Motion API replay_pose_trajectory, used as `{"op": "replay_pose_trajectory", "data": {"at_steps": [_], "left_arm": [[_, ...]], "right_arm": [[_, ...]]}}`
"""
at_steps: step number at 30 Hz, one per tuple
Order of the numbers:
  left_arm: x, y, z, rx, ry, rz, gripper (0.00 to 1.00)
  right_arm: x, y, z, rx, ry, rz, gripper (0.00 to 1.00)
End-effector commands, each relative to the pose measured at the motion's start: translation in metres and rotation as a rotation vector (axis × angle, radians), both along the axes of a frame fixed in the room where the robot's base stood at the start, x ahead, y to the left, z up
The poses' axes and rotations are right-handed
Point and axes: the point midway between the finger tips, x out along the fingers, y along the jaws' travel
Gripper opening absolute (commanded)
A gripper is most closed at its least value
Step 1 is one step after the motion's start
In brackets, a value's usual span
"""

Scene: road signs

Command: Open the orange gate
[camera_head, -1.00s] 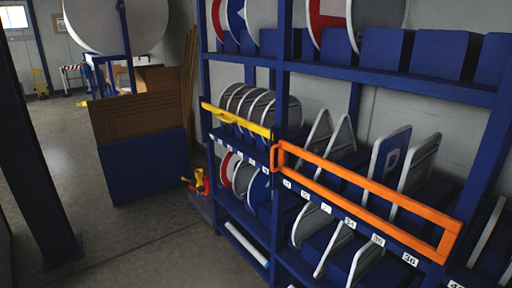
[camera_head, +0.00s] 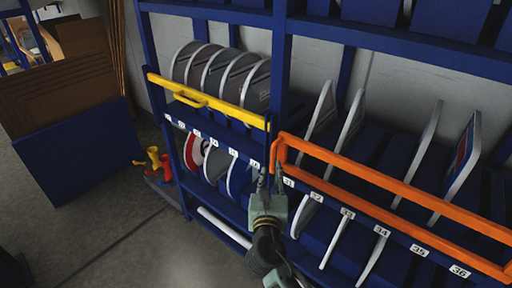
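The orange gate (camera_head: 395,190) is a long rectangular bar frame across the front of the shelf's right bay. It lies level along the shelf edge, and its right end runs out of view. Its left end, with an upright handle-like loop, is by the blue post. My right gripper (camera_head: 270,182) points up just below and left of that end. Its fingers look apart with nothing between them, and I see no contact with the gate. My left gripper is not in view.
A yellow gate (camera_head: 205,98) closes the left bay in front of round signs. The blue rack (camera_head: 279,60) holds several signs behind the orange gate. A red and yellow object (camera_head: 155,165) stands on the floor at left, near a blue bin (camera_head: 80,155).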

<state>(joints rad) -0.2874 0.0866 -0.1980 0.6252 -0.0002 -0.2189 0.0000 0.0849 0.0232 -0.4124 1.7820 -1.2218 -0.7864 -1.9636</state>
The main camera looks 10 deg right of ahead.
Motion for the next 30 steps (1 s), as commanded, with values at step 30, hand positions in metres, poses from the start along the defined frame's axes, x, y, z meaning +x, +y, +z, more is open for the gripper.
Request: {"op": "replay_pose_trajectory", "data": {"at_steps": [30], "left_arm": [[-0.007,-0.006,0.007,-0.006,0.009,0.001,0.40]], "right_arm": [[0.073,-0.024,0.000,-0.001,-0.001,0.000,0.10]]}}
